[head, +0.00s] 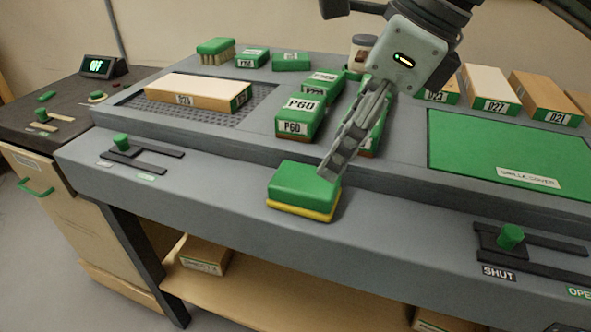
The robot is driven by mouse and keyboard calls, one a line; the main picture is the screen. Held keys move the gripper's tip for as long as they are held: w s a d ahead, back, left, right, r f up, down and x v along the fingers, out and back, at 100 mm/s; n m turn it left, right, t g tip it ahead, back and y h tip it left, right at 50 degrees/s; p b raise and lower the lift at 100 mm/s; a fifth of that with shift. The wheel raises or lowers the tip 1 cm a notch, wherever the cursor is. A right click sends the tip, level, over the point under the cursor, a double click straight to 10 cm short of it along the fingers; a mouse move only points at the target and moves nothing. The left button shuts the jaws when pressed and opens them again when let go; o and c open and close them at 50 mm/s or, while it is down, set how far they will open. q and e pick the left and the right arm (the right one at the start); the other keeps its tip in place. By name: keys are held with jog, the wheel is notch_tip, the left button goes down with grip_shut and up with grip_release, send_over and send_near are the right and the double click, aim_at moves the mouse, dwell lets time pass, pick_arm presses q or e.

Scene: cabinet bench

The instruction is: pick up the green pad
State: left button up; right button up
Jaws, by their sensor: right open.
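The green pad (304,188) is a green block with a yellow bottom layer. It lies flat on the front ledge of the grey bench, near the middle of the head view. My right gripper (332,172) reaches down from the upper right, with its fingertips at the pad's right rear edge. The fingers are open, and one overlaps the pad in the picture. I cannot tell whether they touch it. The fingers hide part of the green blocks behind. My left gripper is not in view.
Green P60 blocks (301,112) stand behind the pad. A tan block (198,92) lies on a grille at left. A green grille cover (500,150) is at right. Green slider knobs (510,236) flank the ledge.

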aim_at(308, 179)
jog(key=x, duration=0.3)
jog(key=a+p+x, duration=0.1)
jog(key=x, duration=0.2)
jog(key=shift+w+a, duration=0.15)
jog(key=shift+a, duration=0.05)
jog(key=shift+w+a+f, duration=0.1)
jog(key=shift+a+f, duration=0.05)
jog(key=shift+f, duration=0.3)
jog(key=c, duration=0.9)
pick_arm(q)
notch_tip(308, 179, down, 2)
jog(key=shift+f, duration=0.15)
pick_arm(e)
jog(key=shift+r, duration=0.1)
